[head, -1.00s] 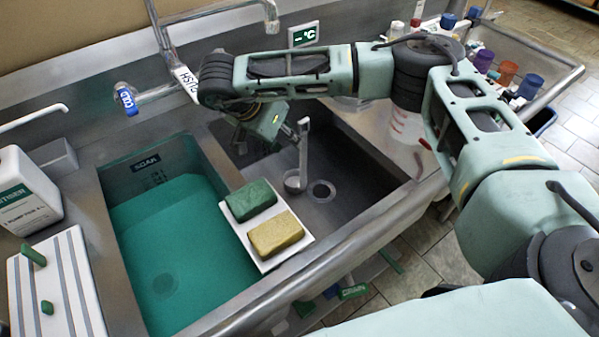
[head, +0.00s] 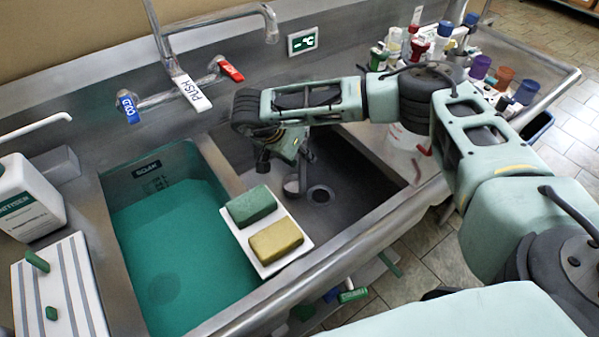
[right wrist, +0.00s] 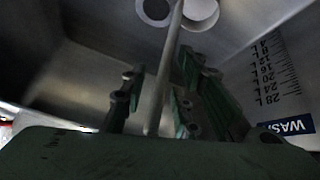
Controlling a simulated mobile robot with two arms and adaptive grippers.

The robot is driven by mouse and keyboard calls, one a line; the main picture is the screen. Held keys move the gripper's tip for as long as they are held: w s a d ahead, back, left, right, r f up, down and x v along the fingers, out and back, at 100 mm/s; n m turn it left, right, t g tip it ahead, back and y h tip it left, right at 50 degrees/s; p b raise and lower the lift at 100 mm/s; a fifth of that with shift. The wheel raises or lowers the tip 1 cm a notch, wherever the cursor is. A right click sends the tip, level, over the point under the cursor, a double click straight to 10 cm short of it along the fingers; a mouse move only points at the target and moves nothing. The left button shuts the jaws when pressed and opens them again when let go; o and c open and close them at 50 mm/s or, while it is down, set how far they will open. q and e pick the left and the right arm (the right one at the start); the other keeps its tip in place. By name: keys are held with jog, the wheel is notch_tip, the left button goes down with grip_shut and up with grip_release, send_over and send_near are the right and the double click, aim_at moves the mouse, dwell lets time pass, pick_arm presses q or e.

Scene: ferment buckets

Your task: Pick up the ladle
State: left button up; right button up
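The metal ladle (head: 292,184) stands upright in the right, empty-looking sink basin, its bowl near the drain. Its handle (right wrist: 167,65) runs between the two fingers of my right gripper (right wrist: 155,100) in the right wrist view, with gaps showing on both sides. In the head view the right gripper (head: 284,157) is low over that basin at the handle, partly hiding it. The right gripper looks open around the handle, not closed on it. My left gripper is not in view.
The left basin holds green liquid (head: 165,250). A white tray (head: 265,268) with a green and a yellow sponge sits by the divider. Taps (head: 190,88) stand behind. Bottles and cups (head: 480,67) crowd the right counter. A ribbed white board (head: 85,285) lies at left.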

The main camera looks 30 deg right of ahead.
grip_shut()
jog(key=shift+s+f, duration=0.1)
jog(key=shift+s, duration=0.05)
dwell(0.4)
